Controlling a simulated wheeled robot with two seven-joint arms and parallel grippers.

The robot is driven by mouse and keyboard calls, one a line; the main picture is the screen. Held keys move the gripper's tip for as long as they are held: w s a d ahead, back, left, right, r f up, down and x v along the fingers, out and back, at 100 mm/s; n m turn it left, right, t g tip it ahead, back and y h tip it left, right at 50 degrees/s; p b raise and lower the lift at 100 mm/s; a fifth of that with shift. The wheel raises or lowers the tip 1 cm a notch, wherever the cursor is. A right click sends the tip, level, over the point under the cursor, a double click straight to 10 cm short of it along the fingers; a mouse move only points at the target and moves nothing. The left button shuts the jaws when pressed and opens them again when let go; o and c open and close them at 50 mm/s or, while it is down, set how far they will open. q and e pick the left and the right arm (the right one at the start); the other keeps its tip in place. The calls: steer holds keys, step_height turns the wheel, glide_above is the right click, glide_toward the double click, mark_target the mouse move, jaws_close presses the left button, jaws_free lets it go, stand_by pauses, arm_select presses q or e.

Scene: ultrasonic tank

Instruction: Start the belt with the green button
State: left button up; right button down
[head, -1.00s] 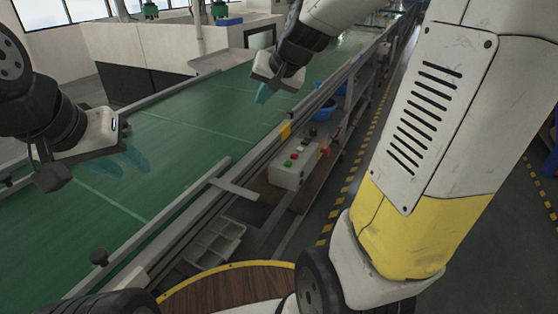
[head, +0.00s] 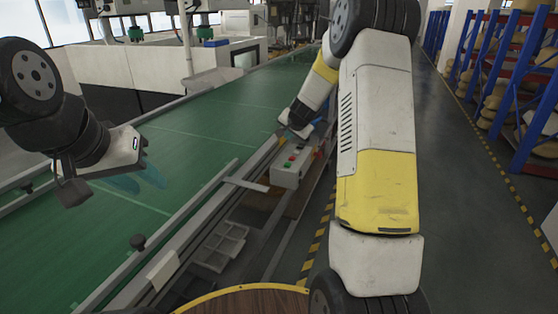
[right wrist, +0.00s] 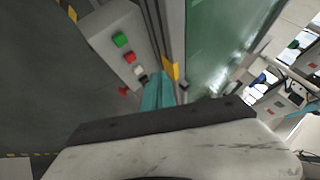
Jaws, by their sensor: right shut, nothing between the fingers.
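The control box (head: 287,177) is a pale box on the near side of the belt, with a row of buttons on its top. The green button (head: 286,163) sits at the row's near end, beside a red button. In the right wrist view the green button (right wrist: 119,39) is clear and uncovered. My right gripper (head: 281,132) is shut and empty, above the belt's edge just beyond the box; its teal fingers (right wrist: 158,92) show beside the box, apart from the green button. My left gripper (head: 140,181) is over the belt at left, its teal fingers apart and empty.
The green belt (head: 215,118) runs away behind the box, with a metal rail along its near side. A red mushroom button (right wrist: 123,91) sticks out at the box's other end. A grey divided tray (head: 220,245) is below the rail. Blue racks (head: 500,80) stand at right.

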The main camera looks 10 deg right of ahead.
mark_target(288, 165)
steer(key=shift+f, duration=4.35)
steer(key=shift+f, duration=0.1)
steer(key=shift+f, duration=0.35)
